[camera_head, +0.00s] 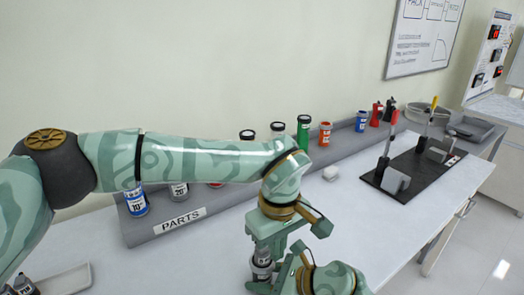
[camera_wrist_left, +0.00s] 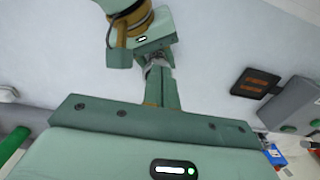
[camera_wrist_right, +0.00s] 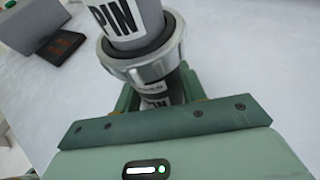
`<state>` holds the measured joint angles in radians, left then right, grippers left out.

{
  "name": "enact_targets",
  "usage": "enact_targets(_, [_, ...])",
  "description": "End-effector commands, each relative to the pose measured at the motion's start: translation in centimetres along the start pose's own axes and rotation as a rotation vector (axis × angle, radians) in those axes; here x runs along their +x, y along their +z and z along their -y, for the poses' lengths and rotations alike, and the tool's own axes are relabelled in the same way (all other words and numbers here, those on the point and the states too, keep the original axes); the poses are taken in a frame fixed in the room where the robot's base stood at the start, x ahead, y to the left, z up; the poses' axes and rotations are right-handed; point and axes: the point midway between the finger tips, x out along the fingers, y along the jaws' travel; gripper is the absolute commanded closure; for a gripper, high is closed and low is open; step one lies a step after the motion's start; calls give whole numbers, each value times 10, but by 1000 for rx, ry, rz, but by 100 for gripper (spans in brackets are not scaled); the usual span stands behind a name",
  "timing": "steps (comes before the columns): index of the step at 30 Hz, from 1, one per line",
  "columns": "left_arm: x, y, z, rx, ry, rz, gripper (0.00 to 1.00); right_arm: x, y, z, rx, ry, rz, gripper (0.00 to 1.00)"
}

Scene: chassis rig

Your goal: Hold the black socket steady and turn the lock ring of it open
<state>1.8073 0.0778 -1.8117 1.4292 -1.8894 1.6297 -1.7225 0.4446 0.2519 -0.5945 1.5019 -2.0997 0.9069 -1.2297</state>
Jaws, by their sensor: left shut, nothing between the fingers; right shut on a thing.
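The black socket (camera_wrist_right: 174,92) shows as a dark body with a white PIN label, between the fingers of my right gripper (camera_wrist_right: 167,100), which is shut on it. A silver lock ring (camera_wrist_right: 147,63) sits above the fingers, and a grey plug labelled PIN (camera_wrist_right: 125,18) rises from it. In the head view the assembly (camera_head: 262,262) is partly hidden by my grippers. My left gripper (camera_wrist_left: 160,86) is shut and empty. In the head view it comes down from above, close to the assembly; whether it touches cannot be told.
A grey parts rack (camera_head: 178,222) with several jars runs along the wall. A black panel (camera_head: 413,176) with upright levers stands at the right. A small white block (camera_head: 331,173) lies on the bench. A tray (camera_head: 70,280) is at the lower left. Bench right of my grippers is clear.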

Motion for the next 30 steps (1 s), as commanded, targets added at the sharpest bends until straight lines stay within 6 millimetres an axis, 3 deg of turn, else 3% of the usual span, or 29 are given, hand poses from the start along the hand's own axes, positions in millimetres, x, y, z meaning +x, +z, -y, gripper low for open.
enact_targets(8, [0, 0, 0, 0, 0, 1, 100, 0, -1, 0, 1, 0, -1, 90])
enact_targets(9, [0, 0, 0, 0, 0, 1, 100, 0, -1, 0, 1, 0, -1, 54])
enact_targets(11, [0, 0, 0, 0, 0, 1, 100, 0, -1, 0, 0, 0, -1, 37])
enact_targets(12, [0, 0, 0, 0, 0, 1, 100, 0, -1, 0, 0, 0, -1, 34])
enact_targets(22, [0, 0, 0, 0, 0, 1, 100, -6, -1, 1, 0, -1, -1, 34])
enact_targets(26, [0, 0, 0, 0, 0, 1, 100, -27, -2, 1, -2, -2, -4, 34])
enact_targets(30, [0, 0, 0, 0, 0, 1, 100, -61, -2, 1, -2, -2, -5, 34])
